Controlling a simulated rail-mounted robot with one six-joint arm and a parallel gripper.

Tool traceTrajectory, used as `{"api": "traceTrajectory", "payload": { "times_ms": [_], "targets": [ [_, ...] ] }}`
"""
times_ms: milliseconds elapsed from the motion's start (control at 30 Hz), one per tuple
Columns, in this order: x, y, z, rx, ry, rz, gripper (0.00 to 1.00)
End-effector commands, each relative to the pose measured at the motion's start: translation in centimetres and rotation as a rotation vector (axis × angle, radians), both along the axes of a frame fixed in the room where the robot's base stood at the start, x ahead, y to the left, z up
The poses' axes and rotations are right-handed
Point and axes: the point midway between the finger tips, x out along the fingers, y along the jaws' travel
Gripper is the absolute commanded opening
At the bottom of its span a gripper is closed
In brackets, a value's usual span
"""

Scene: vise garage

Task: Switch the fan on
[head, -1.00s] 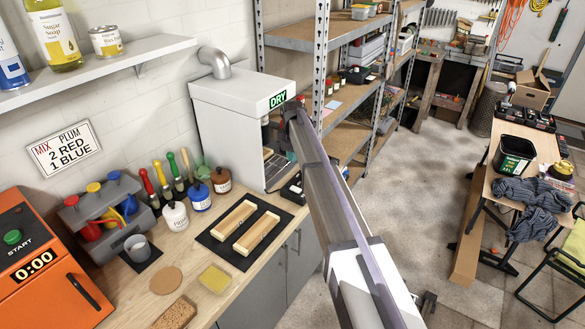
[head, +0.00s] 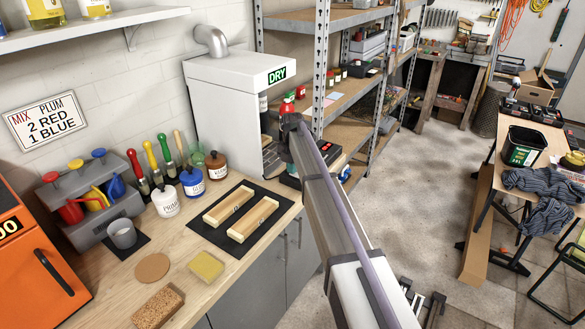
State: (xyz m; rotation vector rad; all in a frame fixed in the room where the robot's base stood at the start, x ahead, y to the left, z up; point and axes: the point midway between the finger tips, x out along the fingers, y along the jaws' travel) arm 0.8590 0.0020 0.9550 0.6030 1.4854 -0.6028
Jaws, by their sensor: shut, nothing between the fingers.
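No part plainly marked as a fan shows. A white cabinet (head: 222,95) with a grey duct (head: 212,40) on top and a green DRY sign (head: 277,74) stands against the wall at the counter's far end. Its front right side is open, and my arm partly covers it. My gripper (head: 283,151) is the small dark end of my arm, close by the cabinet's open front. It is shut and empty. Its fingertips are too small and covered to make out, and I cannot tell whether it touches anything. No switch can be made out.
Two wooden pieces (head: 253,219) lie on a black mat (head: 201,229). Several paint jars (head: 192,182), brushes and a grey holder (head: 75,190) stand left of it. A metal shelf post (head: 320,60) rises just right of my arm. The floor (head: 400,200) beyond is clear.

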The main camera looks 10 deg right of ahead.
Motion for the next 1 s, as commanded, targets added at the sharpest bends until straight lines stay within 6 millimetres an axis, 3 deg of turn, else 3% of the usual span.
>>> {"api": "traceTrajectory", "payload": {
  "times_ms": [67,1000],
  "targets": [
    [0.1,0.1,-0.8,0.000,0.000,0.000,0.00],
    [-1.0,-1.0,0.3,0.000,0.000,0.000,0.00]
  ]
}}
